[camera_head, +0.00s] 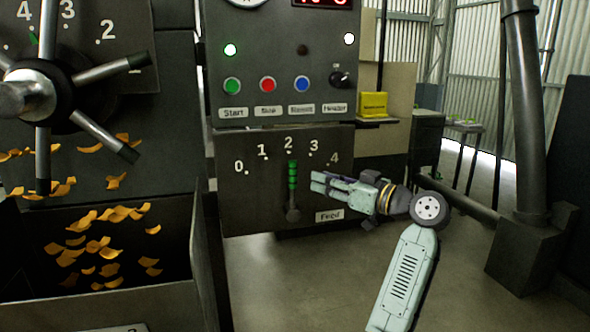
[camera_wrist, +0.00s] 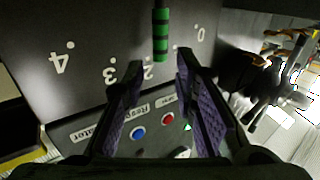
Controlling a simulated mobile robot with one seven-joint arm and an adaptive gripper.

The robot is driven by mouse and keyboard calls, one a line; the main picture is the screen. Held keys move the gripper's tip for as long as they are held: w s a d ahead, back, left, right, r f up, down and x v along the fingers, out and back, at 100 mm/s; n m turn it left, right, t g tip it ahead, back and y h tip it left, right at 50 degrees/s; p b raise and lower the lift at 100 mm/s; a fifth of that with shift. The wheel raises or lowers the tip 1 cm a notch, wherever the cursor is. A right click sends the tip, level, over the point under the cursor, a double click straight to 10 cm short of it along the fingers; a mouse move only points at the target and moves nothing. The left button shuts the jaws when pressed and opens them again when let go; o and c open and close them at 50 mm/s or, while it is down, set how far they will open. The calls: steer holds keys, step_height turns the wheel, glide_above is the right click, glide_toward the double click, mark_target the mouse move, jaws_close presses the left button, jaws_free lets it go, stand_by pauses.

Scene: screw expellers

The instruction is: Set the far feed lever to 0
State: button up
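The feed lever (camera_head: 292,177), with a green and black striped grip, stands upright on a dark panel (camera_head: 250,205) labelled "Feed". Its tip points at the 2 on a scale from 0 at the left to 4 at the right. My gripper (camera_head: 316,182) is just right of the lever in the head view, fingers toward it. In the wrist view, where the scale appears upside down, the lever (camera_wrist: 160,36) shows beyond the gap between the two open fingers of my gripper (camera_wrist: 158,62). The gripper looks empty, and I see no contact.
Above the panel is a control box with green, red and blue buttons (camera_head: 267,85) and a knob (camera_head: 342,79). A spoked handwheel (camera_head: 30,92) and a bin (camera_head: 110,300) with orange flakes are at left. A pipe (camera_head: 530,120) stands at right. Open floor lies below the panel.

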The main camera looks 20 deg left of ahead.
mark_target(293, 185)
steer(key=p+x, duration=0.3)
steer(key=x, duration=0.7)
steer(key=shift+a, duration=0.25)
jaws_close()
